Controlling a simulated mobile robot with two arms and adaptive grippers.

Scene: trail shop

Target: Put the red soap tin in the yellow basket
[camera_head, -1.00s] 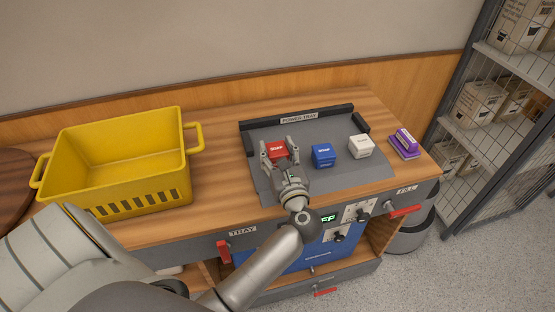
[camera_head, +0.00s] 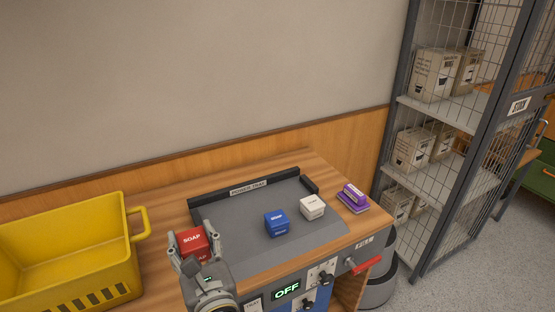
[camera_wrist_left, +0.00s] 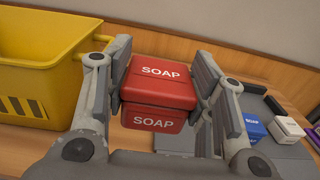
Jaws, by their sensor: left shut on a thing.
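The red soap tin (camera_head: 192,241) is between the fingers of my left gripper (camera_head: 190,251), which is shut on it. The tin also shows in the left wrist view (camera_wrist_left: 161,82), with SOAP on its top and side, held between the two finger pads. The yellow basket (camera_head: 68,245) stands on the counter to the left of the gripper, partly cut off by the picture's edge. The basket's right side and handle also show in the left wrist view (camera_wrist_left: 40,60). The tin is outside the basket. My right gripper is not in view.
A blue soap tin (camera_head: 276,224) and a white one (camera_head: 312,207) sit on the grey power tray (camera_head: 240,205). A purple item (camera_head: 354,196) lies at the counter's right end. A wire shelf cage (camera_head: 440,150) with boxes stands at the right.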

